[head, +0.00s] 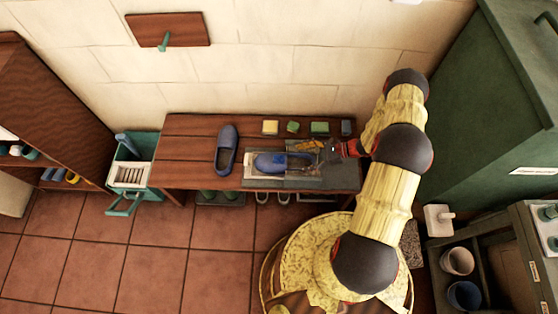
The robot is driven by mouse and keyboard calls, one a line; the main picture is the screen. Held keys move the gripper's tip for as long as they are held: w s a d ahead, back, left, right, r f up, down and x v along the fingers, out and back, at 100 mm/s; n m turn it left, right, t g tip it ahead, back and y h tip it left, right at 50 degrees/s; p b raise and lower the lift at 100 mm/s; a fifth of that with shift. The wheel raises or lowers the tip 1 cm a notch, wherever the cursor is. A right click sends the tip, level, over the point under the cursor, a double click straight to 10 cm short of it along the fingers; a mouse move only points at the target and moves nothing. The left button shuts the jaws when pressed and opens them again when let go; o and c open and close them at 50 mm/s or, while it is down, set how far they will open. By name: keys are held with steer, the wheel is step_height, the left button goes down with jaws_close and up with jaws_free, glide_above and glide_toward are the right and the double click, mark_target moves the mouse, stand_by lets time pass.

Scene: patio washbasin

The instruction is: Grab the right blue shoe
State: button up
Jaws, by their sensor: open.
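The right blue shoe (270,162) lies on its long side-to-side axis over a pale board or tray (248,171) near the front of the wooden bench. The left blue shoe (227,150) lies apart from it, pointing toward the wall. My gripper (308,155) reaches in from the right, low over the bench, with its open fingers at the right end of the right shoe. Nothing is clearly held. The fingers partly cover that end of the shoe, and I cannot tell whether they touch it.
A yellow block (270,127), green blocks (320,127) and a dark block (346,128) line the back of the bench (185,150). A teal bin (146,148) stands left, a green cabinet (470,110) right. The bench's left part is mostly clear.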

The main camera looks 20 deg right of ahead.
mark_target(285, 158)
steer(key=b+x, duration=0.2)
steer(key=x, duration=0.5)
steer(key=shift+a+r+b, duration=0.15)
steer(key=shift+a+b, duration=0.15)
steer(key=shift+c, duration=0.3)
steer(key=shift+s, duration=0.1)
steer(key=c, duration=1.1)
steer(key=shift+c, duration=0.3)
